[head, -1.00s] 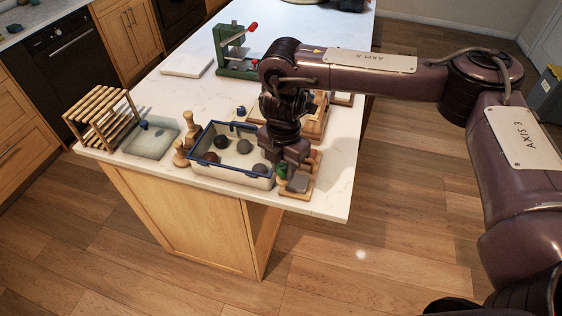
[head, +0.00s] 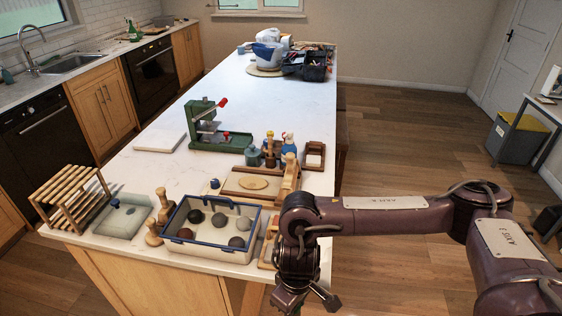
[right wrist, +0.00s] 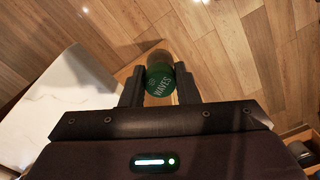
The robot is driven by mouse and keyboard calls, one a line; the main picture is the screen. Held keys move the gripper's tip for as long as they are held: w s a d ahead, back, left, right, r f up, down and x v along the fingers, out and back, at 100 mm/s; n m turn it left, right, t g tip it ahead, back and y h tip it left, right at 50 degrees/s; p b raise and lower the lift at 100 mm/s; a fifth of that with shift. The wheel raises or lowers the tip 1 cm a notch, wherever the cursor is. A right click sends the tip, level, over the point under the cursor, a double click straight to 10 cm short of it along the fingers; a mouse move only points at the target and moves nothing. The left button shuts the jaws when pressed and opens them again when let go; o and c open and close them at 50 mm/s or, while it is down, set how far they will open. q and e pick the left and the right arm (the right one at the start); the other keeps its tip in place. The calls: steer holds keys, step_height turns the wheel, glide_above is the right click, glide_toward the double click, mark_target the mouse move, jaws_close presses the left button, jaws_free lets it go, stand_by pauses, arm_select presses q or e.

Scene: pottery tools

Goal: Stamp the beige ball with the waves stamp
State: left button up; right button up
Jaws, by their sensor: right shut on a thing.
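In the head view this gripper (head: 306,298) is low, off the near right corner of the island, and the stamp is hidden. A flat, beige, oval-looking piece (head: 253,183) lies on a wooden board (head: 236,193); I cannot tell whether this is the beige ball. My left gripper is not in view.
Wooden tools (head: 153,232), a clear tray (head: 122,218), a slatted rack (head: 70,197) and a green press (head: 207,128) stand on the island. Its middle (head: 270,95) is clear.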

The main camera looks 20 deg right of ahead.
steer(key=s+m, duration=0.1)
steer(key=s+f+m, duration=0.1)
steer(key=m, duration=0.1)
steer(key=s+f+m, duration=0.1)
steer(key=m, duration=0.1)
steer(key=shift+s+d+f, duration=0.1)
steer(key=shift+d+f, duration=0.05)
steer(key=shift+d, duration=0.25)
